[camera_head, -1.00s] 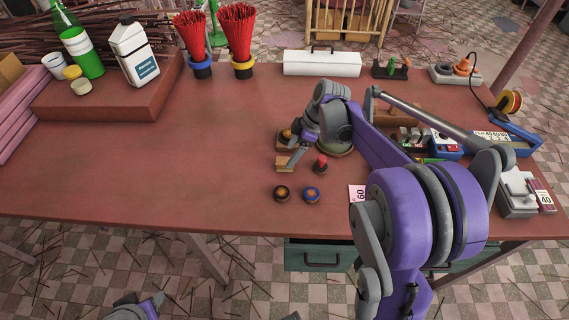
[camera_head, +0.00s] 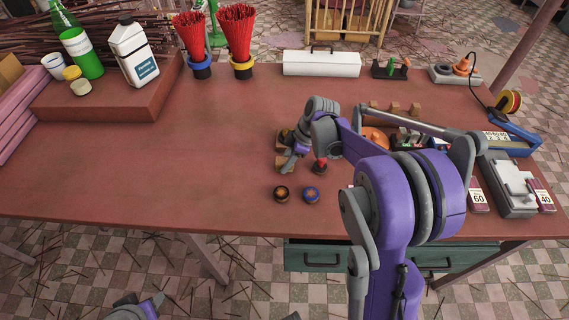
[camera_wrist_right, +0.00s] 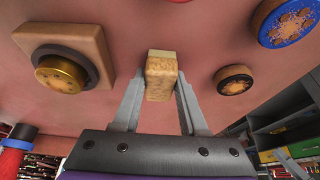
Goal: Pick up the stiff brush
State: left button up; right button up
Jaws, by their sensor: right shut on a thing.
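The stiff brush (camera_wrist_right: 160,78) is a small wooden block with a pale, bristle-like end. In the right wrist view it sits between the two fingers of my right gripper (camera_wrist_right: 158,92), which is shut on it. In the head view my right gripper (camera_head: 288,166) is low over the table, and it partly hides the brush. I cannot tell whether the brush touches the table. A piece of my left gripper (camera_head: 150,303) shows at the bottom left, off the table; its jaws are not clear.
Two dark round pieces (camera_head: 281,194) (camera_head: 312,195) stand in front of the brush, and a red-topped piece (camera_head: 319,167) stands to its right. The table's left middle (camera_head: 170,160) is clear.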

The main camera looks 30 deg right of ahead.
aim_at(286, 160)
grip_shut()
notch_tip(286, 160, up, 10)
jog(key=shift+p, duration=0.3)
